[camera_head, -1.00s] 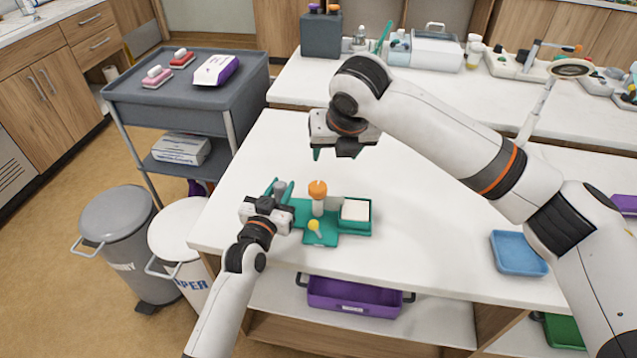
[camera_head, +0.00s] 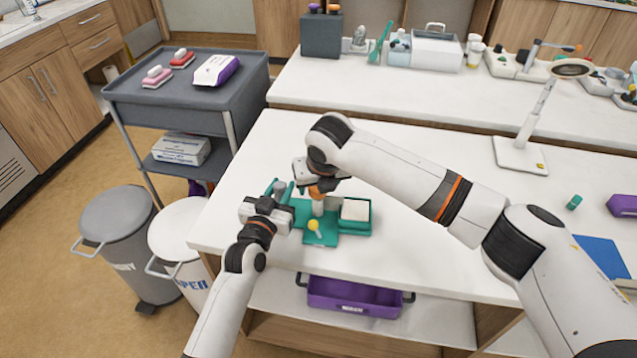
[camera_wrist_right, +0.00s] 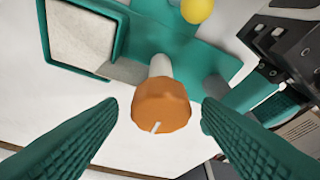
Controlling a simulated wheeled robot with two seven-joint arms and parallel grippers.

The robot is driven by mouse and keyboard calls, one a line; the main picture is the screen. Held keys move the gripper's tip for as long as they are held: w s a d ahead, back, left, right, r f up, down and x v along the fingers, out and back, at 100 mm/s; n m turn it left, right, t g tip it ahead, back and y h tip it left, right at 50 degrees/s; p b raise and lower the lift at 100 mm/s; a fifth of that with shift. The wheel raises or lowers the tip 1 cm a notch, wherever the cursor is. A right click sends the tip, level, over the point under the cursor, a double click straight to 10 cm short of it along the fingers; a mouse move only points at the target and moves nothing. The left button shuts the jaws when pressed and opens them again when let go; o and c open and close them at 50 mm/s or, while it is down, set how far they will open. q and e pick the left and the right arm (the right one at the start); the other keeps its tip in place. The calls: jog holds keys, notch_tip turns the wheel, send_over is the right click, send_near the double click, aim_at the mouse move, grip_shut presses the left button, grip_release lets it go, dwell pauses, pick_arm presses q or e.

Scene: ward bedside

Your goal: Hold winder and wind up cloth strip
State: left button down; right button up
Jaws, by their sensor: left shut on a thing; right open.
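The winder (camera_head: 322,238) is a teal base on the white table, with a pale upright post, an orange knob on top and a yellow ball-ended piece at its front. The orange knob (camera_wrist_right: 160,105) shows large in the right wrist view. A white square pad, perhaps the cloth, lies in the teal tray (camera_head: 356,232) at the winder's right. My left gripper (camera_head: 279,190) is shut at the winder's left side, around a small grey part. My right gripper (camera_head: 312,186) is open at the orange knob; its teal fingers (camera_wrist_right: 160,118) stand either side of it, apart from it.
A purple bin (camera_head: 355,297) sits on the shelf below. A grey cart (camera_head: 150,100) stands left. The table behind the winder is clear.

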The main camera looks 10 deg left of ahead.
jog(key=shift+c, duration=0.2)
jog(key=c, duration=1)
jog(key=shift+o, duration=0.2)
jog(key=shift+m, duration=0.3)
jog(key=m+h, duration=0.1)
jog(key=m, duration=0.2)
jog(key=m+h, duration=0.1)
jog(key=m, duration=0.2)
jog(key=shift+a, duration=0.2)
jog(key=m+h, duration=0.1)
jog(key=m, duration=0.2)
jog(key=m+h, duration=0.1)
jog(key=m, duration=0.1)
jog(key=shift+w+a+m+h, duration=0.1)
jog(key=shift+w+m+h, duration=0.05)
jog(key=shift+m+h, duration=0.2)
jog(key=o, duration=1)
